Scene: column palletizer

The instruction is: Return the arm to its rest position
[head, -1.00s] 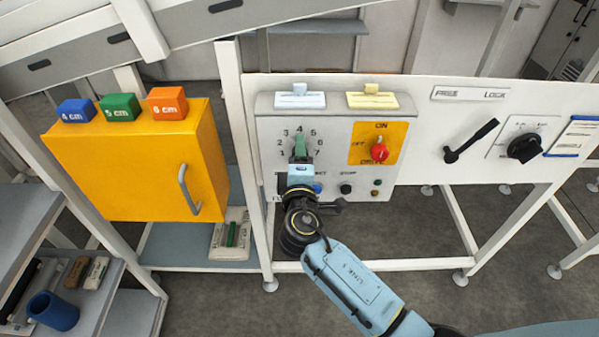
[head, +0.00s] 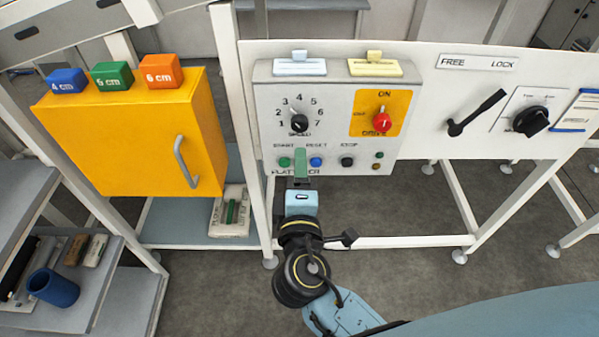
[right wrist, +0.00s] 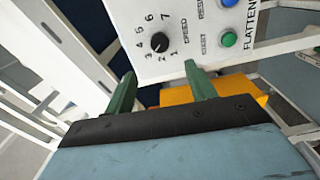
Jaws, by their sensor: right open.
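My right gripper (head: 301,165) is in front of the lower left part of the grey control panel (head: 335,125), below the black speed knob (head: 299,123). In the right wrist view its two green fingers (right wrist: 160,84) stand apart with nothing between them. The speed knob also shows in that view (right wrist: 159,42), beyond the fingers and apart from them. The green start button (head: 284,162) and blue reset button (head: 316,162) show on either side of the fingers in the head view. My left gripper is not in view.
A yellow cabinet (head: 130,140) with coloured size blocks on top stands at the left. A red drive switch (head: 381,121), a black lever (head: 475,112) and a black dial (head: 530,121) are on the panels to the right. A blue cup (head: 53,288) stands on the lower left shelf.

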